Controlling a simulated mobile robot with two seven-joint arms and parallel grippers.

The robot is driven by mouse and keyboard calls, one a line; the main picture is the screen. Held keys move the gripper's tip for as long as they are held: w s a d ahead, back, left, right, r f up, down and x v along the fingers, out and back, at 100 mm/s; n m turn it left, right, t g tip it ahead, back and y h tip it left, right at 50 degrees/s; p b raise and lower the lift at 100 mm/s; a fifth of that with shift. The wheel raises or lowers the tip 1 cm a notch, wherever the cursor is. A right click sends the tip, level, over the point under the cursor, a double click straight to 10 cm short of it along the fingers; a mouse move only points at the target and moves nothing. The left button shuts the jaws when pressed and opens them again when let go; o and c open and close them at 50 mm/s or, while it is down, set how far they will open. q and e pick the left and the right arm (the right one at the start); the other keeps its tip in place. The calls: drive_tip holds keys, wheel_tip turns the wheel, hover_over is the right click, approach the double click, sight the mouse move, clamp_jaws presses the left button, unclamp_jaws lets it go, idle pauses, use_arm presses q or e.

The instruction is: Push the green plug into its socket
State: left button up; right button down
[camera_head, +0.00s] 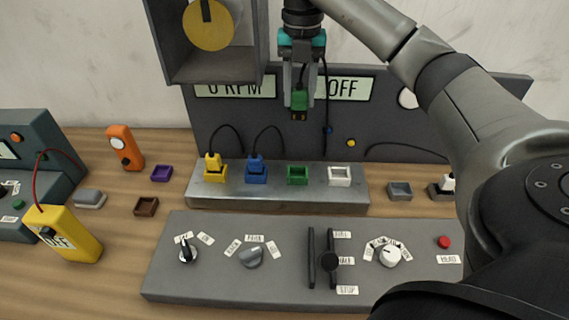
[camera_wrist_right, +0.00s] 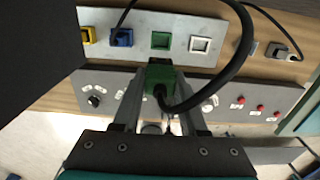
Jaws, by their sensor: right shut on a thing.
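My right gripper (camera_head: 300,100) is shut on the green plug (camera_head: 299,101) and holds it in the air above the metal socket strip (camera_head: 280,205). The plug's pins point down in the head view. The green socket (camera_head: 297,174) is empty, below the plug and apart from it. In the right wrist view the green plug (camera_wrist_right: 160,76) sits between the fingers with its black cable looping right and up. The green socket (camera_wrist_right: 161,41) lies just beyond it there. My left gripper does not show.
A yellow plug (camera_head: 213,168) and a blue plug (camera_head: 256,170) sit in their sockets left of the green one. The white socket (camera_head: 340,175) on the right is empty. A control panel (camera_head: 210,280) with knobs and a lever lies in front. A grey housing (camera_head: 235,70) hangs at upper left.

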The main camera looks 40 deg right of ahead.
sight(301, 118)
drive_tip(key=f, duration=0.5)
drive_tip(key=f+b, duration=0.1)
drive_tip(key=f, duration=0.1)
drive_tip(key=shift+s+d+f, duration=0.15)
drive_tip(key=shift+s+f, duration=0.1)
drive_tip(key=shift+f, duration=0.05)
wheel_tip(301, 118, down, 7)
drive_tip(key=shift+w+b, duration=0.1)
drive_tip(key=shift+b, duration=0.3)
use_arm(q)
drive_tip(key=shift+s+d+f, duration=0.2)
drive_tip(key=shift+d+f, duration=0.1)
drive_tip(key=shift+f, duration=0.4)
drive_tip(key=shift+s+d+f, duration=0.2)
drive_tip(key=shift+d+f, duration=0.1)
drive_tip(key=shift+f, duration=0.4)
use_arm(e)
drive_tip(key=shift+f, duration=1.85)
drive_tip(key=shift+c, duration=2.2)
unclamp_jaws()
drive_tip(key=shift+f, duration=0.1)
